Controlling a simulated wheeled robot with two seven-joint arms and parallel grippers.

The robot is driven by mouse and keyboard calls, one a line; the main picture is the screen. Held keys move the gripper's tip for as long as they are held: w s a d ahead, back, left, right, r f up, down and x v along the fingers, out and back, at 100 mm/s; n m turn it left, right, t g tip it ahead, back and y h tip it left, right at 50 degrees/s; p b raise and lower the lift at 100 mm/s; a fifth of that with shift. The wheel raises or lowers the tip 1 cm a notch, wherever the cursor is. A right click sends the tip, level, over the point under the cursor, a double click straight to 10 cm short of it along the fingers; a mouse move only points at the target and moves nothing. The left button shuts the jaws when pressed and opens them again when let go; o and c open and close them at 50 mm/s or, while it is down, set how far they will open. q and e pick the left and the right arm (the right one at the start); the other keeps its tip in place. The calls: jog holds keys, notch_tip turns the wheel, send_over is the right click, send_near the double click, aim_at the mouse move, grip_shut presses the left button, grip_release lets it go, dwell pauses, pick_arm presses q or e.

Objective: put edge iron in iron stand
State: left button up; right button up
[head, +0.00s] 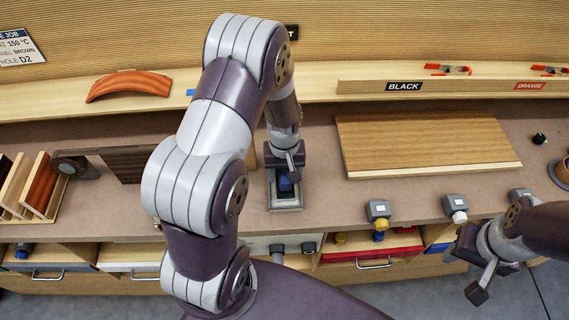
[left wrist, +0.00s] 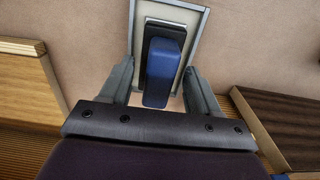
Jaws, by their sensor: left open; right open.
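The edge iron, with a blue handle (left wrist: 163,72) on a dark body, sits within the outline of the pale, grey-rimmed iron stand (left wrist: 198,28). In the head view the iron (head: 285,184) is partly covered by my left gripper (head: 285,164), and the stand (head: 286,208) shows around it on the bench. In the left wrist view the fingers of my left gripper (left wrist: 160,88) are apart, one on each side of the blue handle, with gaps visible. My right gripper (head: 474,272) is open and empty, in front of the bench at the lower right.
A wooden panel (head: 425,142) lies to the right of the stand. A dark brown panel (head: 128,163) and a rack of veneers (head: 38,187) are at the left. Small grey-topped knobs (head: 378,209) line the front edge. Bare bench lies between stand and wooden panel.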

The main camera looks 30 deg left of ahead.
aim_at(284, 173)
pick_arm(q)
notch_tip(284, 173, up, 11)
jog(key=b, duration=0.2)
jog(key=s+d+m+t, duration=0.1)
jog(key=s+d+m, duration=0.4)
jog(key=s, duration=0.3)
jog(key=shift+s+d+r+m+t, duration=0.15)
jog(key=shift+s+r+m+t, duration=0.2)
jog(key=shift+m, duration=0.45)
